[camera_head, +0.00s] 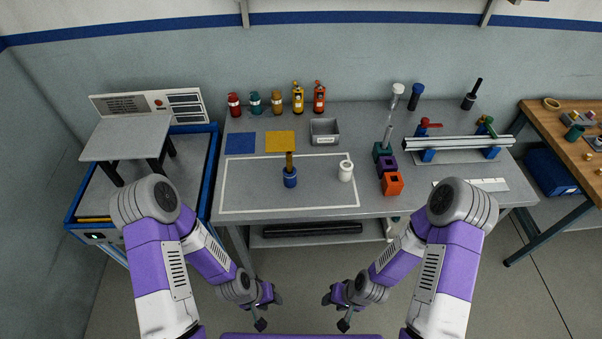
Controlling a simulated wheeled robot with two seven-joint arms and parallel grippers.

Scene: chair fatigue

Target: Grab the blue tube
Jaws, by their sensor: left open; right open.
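A short blue cylinder (290,178) stands upright on the grey table (240,215), inside a white outlined rectangle. A dark and yellow stem rises from its top. A dark blue tube-like thing (416,97) stands at the back of the table, right of a white-capped one (397,92); I cannot tell which of the two blue things is the blue tube. My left gripper (269,312) is open and empty, low in front of the table. My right gripper (334,312) is also open and empty there, to the right. Both are well apart from the blue things.
A white mug-like cup (345,171) stands right of the blue cylinder. Green, purple and orange blocks (392,184) line up further right, beside a metal rail (450,143). Several bottles (277,102) and a grey tray (324,131) stand behind. The outlined area's left part is clear.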

